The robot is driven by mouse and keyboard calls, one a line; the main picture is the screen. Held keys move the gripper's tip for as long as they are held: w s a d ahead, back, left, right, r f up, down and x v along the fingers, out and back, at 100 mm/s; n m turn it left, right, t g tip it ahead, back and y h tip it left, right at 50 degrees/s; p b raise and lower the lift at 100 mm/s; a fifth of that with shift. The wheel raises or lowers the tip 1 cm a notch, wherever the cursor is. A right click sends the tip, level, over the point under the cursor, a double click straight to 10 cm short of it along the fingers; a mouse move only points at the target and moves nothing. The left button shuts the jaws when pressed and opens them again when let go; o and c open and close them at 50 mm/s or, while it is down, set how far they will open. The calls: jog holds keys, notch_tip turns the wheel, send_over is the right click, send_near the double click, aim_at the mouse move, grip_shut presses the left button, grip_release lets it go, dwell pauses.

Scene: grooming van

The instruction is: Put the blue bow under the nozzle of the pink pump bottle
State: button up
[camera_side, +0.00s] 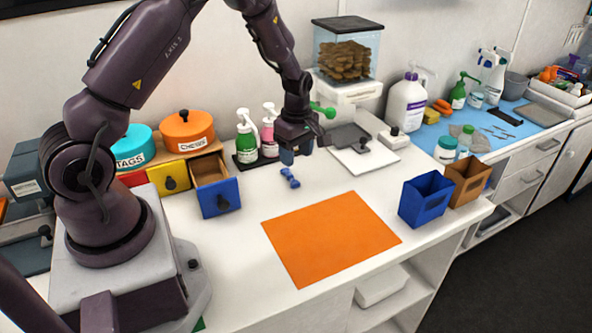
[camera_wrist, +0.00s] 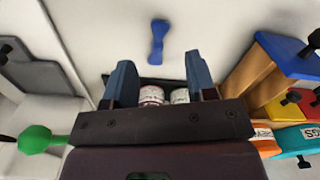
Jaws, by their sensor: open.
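The blue bow (camera_side: 290,178) lies on the white counter, just in front of my gripper (camera_side: 296,155). It also shows in the wrist view (camera_wrist: 158,41), above and beyond the fingertips. The pink pump bottle (camera_side: 268,142) with a white pump head stands on a black tray (camera_side: 241,164) at the back, left of my gripper. In the wrist view, parts of two bottles (camera_wrist: 151,95) show between my fingers (camera_wrist: 160,80); their tops are hidden. My gripper is open and empty, pointing down above the counter.
A green pump bottle (camera_side: 246,144) stands beside the pink one. An open blue-fronted drawer (camera_side: 218,197) juts out at left. An orange mat (camera_side: 330,238) lies in front, with blue (camera_side: 426,201) and brown bins at right. A white scale-like board (camera_side: 362,158) lies right of my gripper.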

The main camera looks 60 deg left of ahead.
jog(key=s+d+r+m+t, duration=0.1)
jog(key=s+d+r+m, duration=0.3)
jog(key=r, duration=0.6)
jog(key=s+d+r+m+t, duration=0.15)
jog(key=d+r+m, duration=0.35)
jog(key=r, duration=0.5)
jog(key=s+d+r+m+t, duration=0.1)
jog(key=s+d+r+m, duration=0.2)
jog(key=s+m, duration=0.3)
jog(key=s+d+r+m+t, duration=0.2)
jog(key=s+d+r+m, duration=0.1)
jog(key=s+m, duration=0.3)
jog(key=shift+s+d+r+m, duration=0.3)
jog(key=shift+s+d, duration=0.1)
jog(key=shift+s, duration=0.4)
